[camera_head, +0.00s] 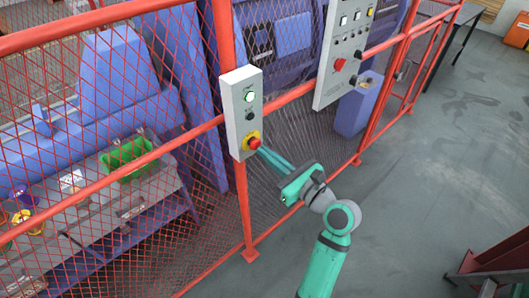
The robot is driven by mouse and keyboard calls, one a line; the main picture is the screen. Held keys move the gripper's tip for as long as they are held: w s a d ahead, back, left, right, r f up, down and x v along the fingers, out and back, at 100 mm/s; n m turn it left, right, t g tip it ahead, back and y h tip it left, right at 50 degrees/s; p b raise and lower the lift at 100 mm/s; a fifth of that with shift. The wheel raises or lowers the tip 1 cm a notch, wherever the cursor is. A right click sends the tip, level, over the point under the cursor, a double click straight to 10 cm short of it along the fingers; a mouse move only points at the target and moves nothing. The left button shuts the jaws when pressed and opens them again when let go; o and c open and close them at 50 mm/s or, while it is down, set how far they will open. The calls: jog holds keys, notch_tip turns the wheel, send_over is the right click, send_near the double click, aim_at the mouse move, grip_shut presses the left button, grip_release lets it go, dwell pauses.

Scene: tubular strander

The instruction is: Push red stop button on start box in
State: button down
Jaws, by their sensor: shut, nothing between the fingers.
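The start box (236,128) is a narrow light-grey box fixed upright on a red fence post. Its red stop button (255,144) sits on a yellow surround near the bottom of its front face. Above it are a dark knob and a lit pale-green button. My gripper (263,151) is teal, with its fingers shut and empty. The fingertips point at the stop button from the lower right and are very close to it. I cannot tell whether they touch it, or whether the button is pushed in.
A red mesh fence (200,122) runs across the view, with blue machinery behind it. The grey floor (430,150) at the right is mostly open.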

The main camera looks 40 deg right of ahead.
jog(key=s, duration=1.2)
jog(key=shift+f, duration=0.1)
jog(key=w+a+f+n+g+h, duration=0.25)
jog(key=a+f, duration=0.25)
jog(key=f, duration=0.3)
jog(key=w+a+f+n+g+h, duration=0.15)
jog(key=a+f+n, duration=0.3)
jog(key=f, duration=0.45)
jog(key=s+a+f+n, duration=0.5)
jog(key=a+f+n, duration=0.2)
jog(key=a+n, duration=0.25)
jog(key=s+a+r+n+y, duration=0.2)
jog(key=s+a+n, duration=0.4)
jog(key=a+n, duration=0.2)
jog(key=s+a+r+n+t+y, duration=0.1)
jog(key=s+a+r+n, duration=0.2)
jog(key=s+a+n, duration=0.4)
jog(key=a+n, duration=0.1)
jog(key=n, duration=0.3)
jog(key=shift+s+a+y, duration=0.25)
jog(key=shift+a+y, duration=0.05)
jog(key=shift+y, duration=0.1)
